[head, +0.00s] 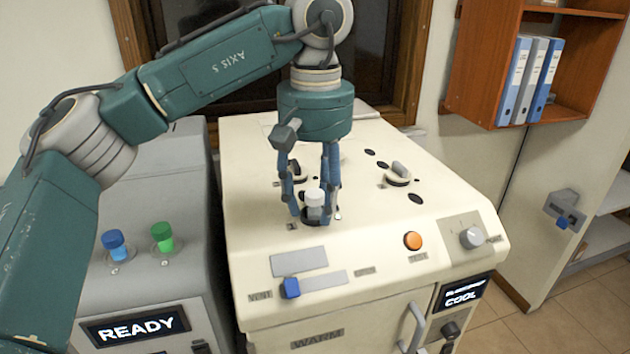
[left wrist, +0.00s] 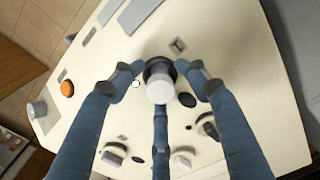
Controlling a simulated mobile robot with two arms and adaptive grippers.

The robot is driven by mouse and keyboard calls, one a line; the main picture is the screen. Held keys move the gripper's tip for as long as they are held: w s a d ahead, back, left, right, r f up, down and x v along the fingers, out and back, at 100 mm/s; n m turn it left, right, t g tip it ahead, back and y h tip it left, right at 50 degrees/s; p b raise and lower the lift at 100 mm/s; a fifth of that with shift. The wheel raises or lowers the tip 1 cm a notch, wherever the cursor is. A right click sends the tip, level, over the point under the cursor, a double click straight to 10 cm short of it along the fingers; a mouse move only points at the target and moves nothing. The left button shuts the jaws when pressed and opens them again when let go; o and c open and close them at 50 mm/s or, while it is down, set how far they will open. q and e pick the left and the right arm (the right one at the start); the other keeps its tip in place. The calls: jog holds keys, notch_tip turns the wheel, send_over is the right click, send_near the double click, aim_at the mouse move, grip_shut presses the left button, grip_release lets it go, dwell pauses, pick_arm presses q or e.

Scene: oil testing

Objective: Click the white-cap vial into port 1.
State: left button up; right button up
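The white-cap vial (head: 314,198) stands upright on the cream machine's sloping top, with a dark ring at its foot; how deep it sits in the port there is hidden. In the left wrist view its white cap (left wrist: 160,89) is in the middle, over the dark ring. My left gripper (head: 313,208) points down with its three blue fingers around the vial. In the left wrist view the fingertips (left wrist: 160,70) stand apart, and gaps show beside the cap. I cannot read a port number. My right gripper is not in view.
A lever clamp (head: 398,175) and dark holes (head: 415,198) lie to the right. An orange button (head: 413,240), grey knob (head: 472,237) and blue slider (head: 290,288) are in front. Blue-cap (head: 114,243) and green-cap (head: 162,235) vials stand on the grey READY unit (head: 150,285).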

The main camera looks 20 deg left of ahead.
pick_arm(q)
notch_tip(320, 180, up, 11)
jog(key=shift+s+d+r, duration=0.1)
jog(key=shift+r, duration=0.25)
